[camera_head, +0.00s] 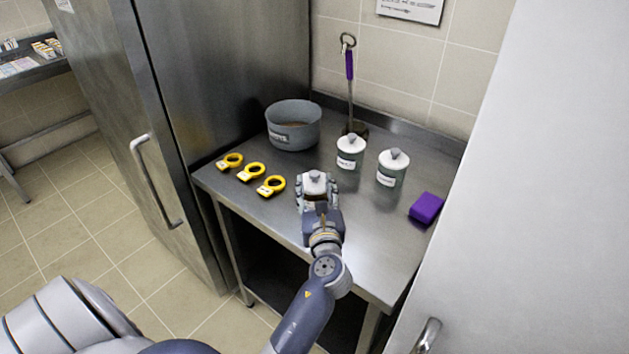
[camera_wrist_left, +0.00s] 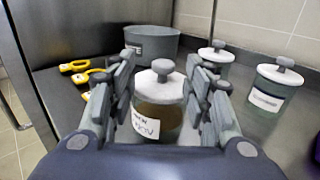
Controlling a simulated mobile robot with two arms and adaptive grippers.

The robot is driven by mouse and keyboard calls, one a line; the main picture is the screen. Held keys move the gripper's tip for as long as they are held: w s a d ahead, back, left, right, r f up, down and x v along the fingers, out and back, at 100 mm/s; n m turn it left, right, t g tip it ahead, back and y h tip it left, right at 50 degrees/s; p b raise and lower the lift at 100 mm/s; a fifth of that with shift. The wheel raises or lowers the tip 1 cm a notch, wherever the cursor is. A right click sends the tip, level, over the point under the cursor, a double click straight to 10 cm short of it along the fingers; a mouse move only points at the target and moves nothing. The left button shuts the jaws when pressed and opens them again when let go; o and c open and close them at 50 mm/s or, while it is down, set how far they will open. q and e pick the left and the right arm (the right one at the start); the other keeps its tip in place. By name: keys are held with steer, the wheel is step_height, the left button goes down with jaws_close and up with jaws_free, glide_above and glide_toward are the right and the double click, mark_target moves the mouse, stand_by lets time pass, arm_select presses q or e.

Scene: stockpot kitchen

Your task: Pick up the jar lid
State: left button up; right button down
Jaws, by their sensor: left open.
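A jar with a white lid and grey knob stands on the steel table, its lid (camera_head: 316,183) just beyond my left gripper (camera_head: 318,202) in the head view. In the left wrist view, the lid (camera_wrist_left: 159,86) sits on the glass jar (camera_wrist_left: 158,124), which has a white label and brownish contents. My left gripper (camera_wrist_left: 160,98) is open, with one finger on each side of the jar near lid height. I cannot tell whether either finger touches it. My right gripper is not in view.
Two more lidded jars (camera_head: 350,152) (camera_head: 392,167) stand behind to the right. A grey pot (camera_head: 293,125), several yellow rings (camera_head: 252,172), a purple box (camera_head: 426,208) and a purple-handled ladle (camera_head: 350,75) share the table (camera_head: 375,240). A steel cabinet borders the left.

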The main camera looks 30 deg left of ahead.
mark_target(315, 178)
arm_select(q)
steer(key=p+x, duration=0.1)
steer(key=x, duration=0.4)
steer(key=shift+w+a+f, duration=0.1)
steer(key=shift+w, duration=0.3)
steer(key=c, duration=1)
